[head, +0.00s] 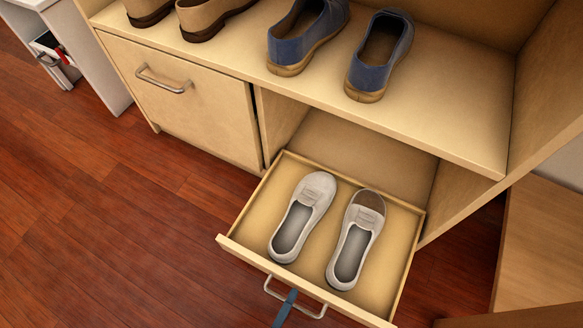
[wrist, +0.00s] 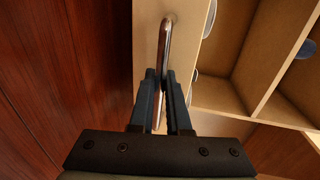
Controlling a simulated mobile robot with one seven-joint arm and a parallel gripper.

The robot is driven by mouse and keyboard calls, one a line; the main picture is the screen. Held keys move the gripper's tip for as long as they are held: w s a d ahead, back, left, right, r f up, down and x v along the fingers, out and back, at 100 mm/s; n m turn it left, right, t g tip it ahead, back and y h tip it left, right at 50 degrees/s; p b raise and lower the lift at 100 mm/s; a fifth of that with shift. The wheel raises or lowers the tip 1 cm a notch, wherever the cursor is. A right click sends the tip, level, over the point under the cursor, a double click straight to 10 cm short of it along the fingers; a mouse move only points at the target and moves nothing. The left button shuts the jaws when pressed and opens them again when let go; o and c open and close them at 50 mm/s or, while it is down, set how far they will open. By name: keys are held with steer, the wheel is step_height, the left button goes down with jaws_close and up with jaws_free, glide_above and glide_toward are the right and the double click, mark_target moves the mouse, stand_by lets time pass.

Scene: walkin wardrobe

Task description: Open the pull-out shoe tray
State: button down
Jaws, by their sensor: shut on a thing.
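The pull-out shoe tray (head: 397,255) is a shallow light-wood drawer, slid well out from the lower right opening of the cabinet. A pair of pale grey shoes (head: 306,205) lies in it. Its metal bar handle (head: 312,312) is on the front panel. My gripper (head: 291,297) is at this handle, at the bottom of the head view. In the wrist view my gripper (wrist: 163,75) has its two dark fingers closed around the handle bar (wrist: 165,45), with the tray's front panel (wrist: 187,50) beside it.
A closed cabinet door (head: 190,105) with its own handle is left of the tray. Blue shoes (head: 375,60) and brown shoes (head: 205,15) stand on the shelf above. Red-brown wooden floor (head: 100,220) is clear at the left. A wooden piece (head: 545,240) stands at the right.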

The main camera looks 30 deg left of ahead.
steer(key=c, duration=1.2)
jaws_free()
steer(key=shift+o, duration=0.2)
steer(key=p+v, duration=0.3)
steer(key=v, duration=1)
steer(key=shift+p, duration=0.4)
